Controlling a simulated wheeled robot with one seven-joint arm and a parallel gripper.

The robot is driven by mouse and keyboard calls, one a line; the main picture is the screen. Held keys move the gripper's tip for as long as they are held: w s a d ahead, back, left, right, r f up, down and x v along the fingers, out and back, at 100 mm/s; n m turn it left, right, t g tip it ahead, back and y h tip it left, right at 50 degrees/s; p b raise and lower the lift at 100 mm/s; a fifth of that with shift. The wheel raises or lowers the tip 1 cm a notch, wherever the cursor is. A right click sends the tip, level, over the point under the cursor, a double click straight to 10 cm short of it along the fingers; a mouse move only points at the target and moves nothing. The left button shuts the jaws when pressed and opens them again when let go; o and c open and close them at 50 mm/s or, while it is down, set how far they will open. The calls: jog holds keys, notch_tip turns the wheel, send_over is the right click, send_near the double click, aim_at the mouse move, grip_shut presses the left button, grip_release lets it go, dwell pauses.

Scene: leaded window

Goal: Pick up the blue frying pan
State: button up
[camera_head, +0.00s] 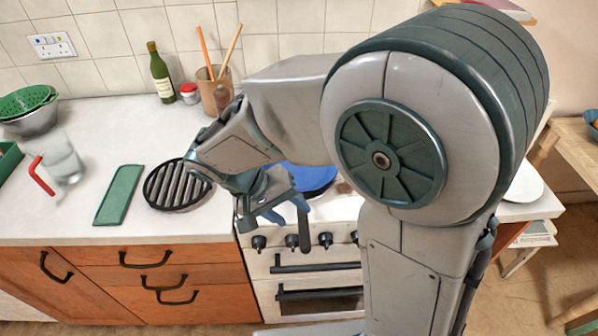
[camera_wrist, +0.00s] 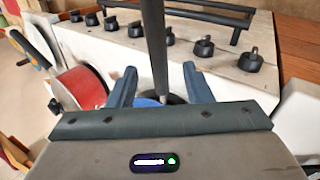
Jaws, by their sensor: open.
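The blue frying pan (camera_head: 310,180) sits on the stove top in the head view, partly hidden behind my arm. Its dark handle (camera_head: 304,232) juts out past the front edge of the stove. My gripper (camera_head: 277,213) is over the front of the stove, its blue-grey fingers spread beside the handle. In the wrist view the handle (camera_wrist: 155,45) runs between the two open fingers of my gripper (camera_wrist: 160,82), with gaps on both sides. A piece of the blue pan (camera_wrist: 146,102) shows beyond the gripper body. Most of the pan is hidden there.
Stove knobs (camera_head: 325,240) line the front below the handle. A round ribbed grill plate (camera_head: 177,186) and a green board (camera_head: 119,195) lie on the counter to the left. A red round item (camera_wrist: 80,88) is at the left in the wrist view.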

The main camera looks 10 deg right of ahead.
aim_at(300, 219)
jog(key=x, duration=0.5)
jog(key=shift+d+p, duration=0.1)
jog(key=shift+p, duration=0.25)
jog(key=shift+c, duration=0.3)
jog(key=shift+w, duration=0.1)
grip_shut()
